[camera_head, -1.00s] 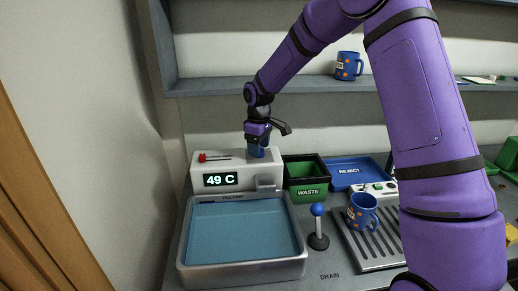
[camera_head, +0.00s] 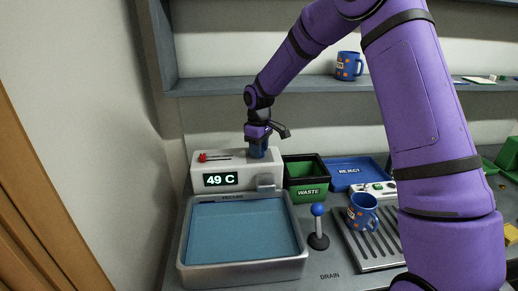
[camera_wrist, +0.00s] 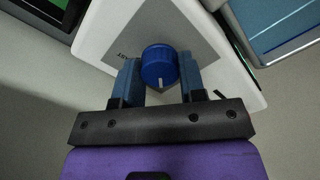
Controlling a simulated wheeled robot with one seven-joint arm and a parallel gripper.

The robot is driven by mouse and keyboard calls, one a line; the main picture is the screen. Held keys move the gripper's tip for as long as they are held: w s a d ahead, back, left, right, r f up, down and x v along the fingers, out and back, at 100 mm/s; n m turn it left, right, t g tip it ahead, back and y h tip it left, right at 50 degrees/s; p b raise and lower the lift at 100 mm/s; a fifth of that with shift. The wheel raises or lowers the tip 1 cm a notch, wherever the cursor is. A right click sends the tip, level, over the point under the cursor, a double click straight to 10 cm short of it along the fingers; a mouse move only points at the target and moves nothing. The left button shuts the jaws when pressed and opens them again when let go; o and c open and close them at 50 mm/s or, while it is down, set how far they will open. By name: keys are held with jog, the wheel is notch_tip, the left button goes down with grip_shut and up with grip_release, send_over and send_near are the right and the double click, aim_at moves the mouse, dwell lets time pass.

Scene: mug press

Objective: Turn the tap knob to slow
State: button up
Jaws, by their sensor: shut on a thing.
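The tap knob (camera_wrist: 160,66) is a round blue knob with a white pointer line, on a grey plate on top of the white tap unit (camera_head: 206,170). In the wrist view its pointer line points down toward my gripper. My gripper (camera_wrist: 161,80) is shut on the knob, with one finger on each side. In the head view my gripper (camera_head: 258,152) points down onto the right part of the unit and hides most of the knob. The labels around the knob are mostly covered. The unit's display (camera_head: 221,179) reads 49 C.
A red knob (camera_head: 203,158) sits on the unit's left. A basin of water (camera_head: 240,229) stands in front. A green WASTE bin (camera_head: 308,192) and blue REJECT tray (camera_head: 340,182) are right. A blue mug (camera_head: 362,211) stands on the drain rack, near a blue-topped lever (camera_head: 318,225).

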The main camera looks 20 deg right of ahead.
jog(key=m, duration=0.9)
jog(key=shift+m, duration=0.3)
dwell(0.3)
jog(key=o, duration=0.9)
notch_tip(320, 180, up, 11)
jog(key=shift+f, duration=0.1)
dwell(0.4)
